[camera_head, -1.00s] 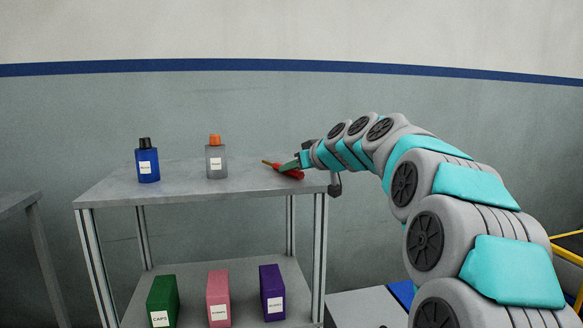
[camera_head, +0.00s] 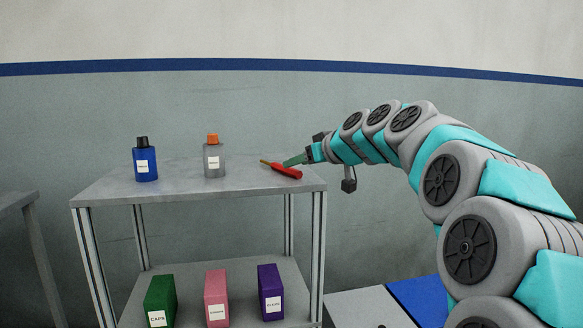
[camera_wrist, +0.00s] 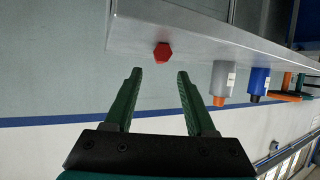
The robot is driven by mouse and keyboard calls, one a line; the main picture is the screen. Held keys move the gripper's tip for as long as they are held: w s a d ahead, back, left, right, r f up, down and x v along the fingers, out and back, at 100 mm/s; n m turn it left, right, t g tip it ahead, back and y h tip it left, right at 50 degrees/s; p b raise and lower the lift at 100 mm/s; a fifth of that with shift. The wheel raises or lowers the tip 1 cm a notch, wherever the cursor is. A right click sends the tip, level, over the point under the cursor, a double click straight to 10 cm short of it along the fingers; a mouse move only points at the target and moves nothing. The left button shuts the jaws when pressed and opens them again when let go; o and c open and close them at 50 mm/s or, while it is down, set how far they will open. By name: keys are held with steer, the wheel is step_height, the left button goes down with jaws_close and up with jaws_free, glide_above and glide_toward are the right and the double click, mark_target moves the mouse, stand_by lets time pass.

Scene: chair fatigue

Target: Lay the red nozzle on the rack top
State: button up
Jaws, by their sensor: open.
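The red nozzle (camera_head: 282,169) lies on the rack top (camera_head: 235,181) near its right end, its thin yellowish tip pointing left. In the wrist view the red nozzle (camera_wrist: 162,52) shows end-on as a red hexagon against the rack top's edge, ahead of the fingertips. My gripper (camera_head: 290,162) is just to the right of and above the nozzle in the head view. Its two green fingers (camera_wrist: 158,76) are apart with nothing between them in the wrist view.
A blue bottle (camera_head: 146,164) and a grey bottle with an orange cap (camera_head: 214,160) stand on the rack top. Green (camera_head: 160,300), pink (camera_head: 216,297) and purple (camera_head: 270,291) boxes stand on the lower shelf. The top's middle front is clear.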

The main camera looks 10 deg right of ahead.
steer(key=v, duration=0.7)
steer(key=s+a+f+m+g+h, duration=0.1)
steer(key=s+a+f+g, duration=0.4)
steer(key=s+f, duration=0.5)
steer(key=s+a+f+g, duration=0.3)
steer(key=s+a+f, duration=0.4)
steer(key=f, duration=0.5)
steer(key=s+d+f+m+g+h, duration=0.1)
steer(key=s+f+g, duration=0.1)
steer(key=s+f, duration=0.3)
steer(key=s+d+f+m+g+h, duration=0.1)
steer(key=s+f, duration=0.5)
steer(key=s, duration=0.7)
steer(key=s+d+f+m+g+h, duration=0.1)
steer(key=s+d+f+g+h, duration=0.1)
steer(key=s+f, duration=0.3)
steer(key=s+d+g, duration=0.1)
steer(key=s, duration=0.2)
steer(key=shift+s+d+f, duration=0.25)
steer(key=shift+s, duration=0.15)
